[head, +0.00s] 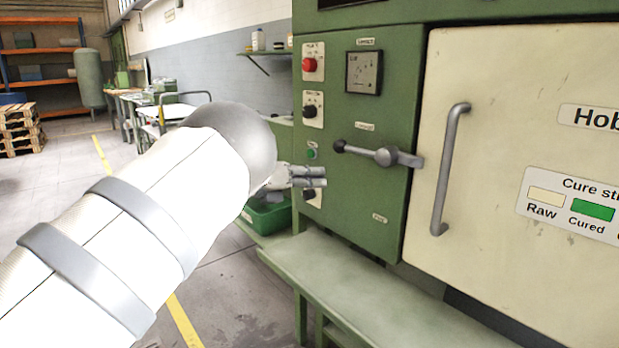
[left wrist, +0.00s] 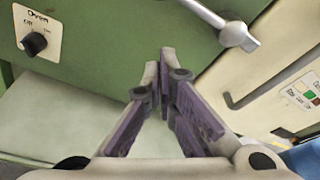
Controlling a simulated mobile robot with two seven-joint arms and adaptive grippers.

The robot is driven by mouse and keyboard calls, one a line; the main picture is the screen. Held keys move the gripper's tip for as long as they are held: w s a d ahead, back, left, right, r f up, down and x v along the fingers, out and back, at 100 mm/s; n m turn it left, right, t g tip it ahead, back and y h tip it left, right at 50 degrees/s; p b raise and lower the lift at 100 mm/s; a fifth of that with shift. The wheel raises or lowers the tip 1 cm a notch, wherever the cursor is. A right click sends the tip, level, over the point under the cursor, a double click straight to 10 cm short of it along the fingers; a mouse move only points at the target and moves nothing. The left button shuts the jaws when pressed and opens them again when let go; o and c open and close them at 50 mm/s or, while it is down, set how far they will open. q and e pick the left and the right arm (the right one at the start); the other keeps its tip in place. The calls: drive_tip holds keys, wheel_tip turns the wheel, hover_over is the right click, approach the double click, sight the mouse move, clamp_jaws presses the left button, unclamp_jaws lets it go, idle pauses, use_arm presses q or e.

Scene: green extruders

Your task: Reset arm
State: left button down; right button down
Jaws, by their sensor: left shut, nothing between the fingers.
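My left arm reaches in from the left in the head view. My left gripper (head: 316,177) is shut and empty, in front of the green control panel (head: 375,212), just below the green button (head: 311,154). In the left wrist view my left gripper (left wrist: 165,52) shows its fingertips together with nothing between them. The grey lever (head: 380,155) with a dark knob is to the right of the gripper and apart from it; it also shows at the top of the left wrist view (left wrist: 236,33). My right gripper is not in view.
A cream door (head: 500,150) with a grey vertical handle (head: 450,170) is to the right. A pale green bench (head: 370,300) runs below the panel. A green bin (head: 268,215) sits behind my left gripper. Open floor (head: 235,295) lies to the left of the bench.

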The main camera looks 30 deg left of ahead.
use_arm(q)
drive_tip(key=shift+s+a, duration=0.25)
drive_tip(key=shift+s, duration=0.2)
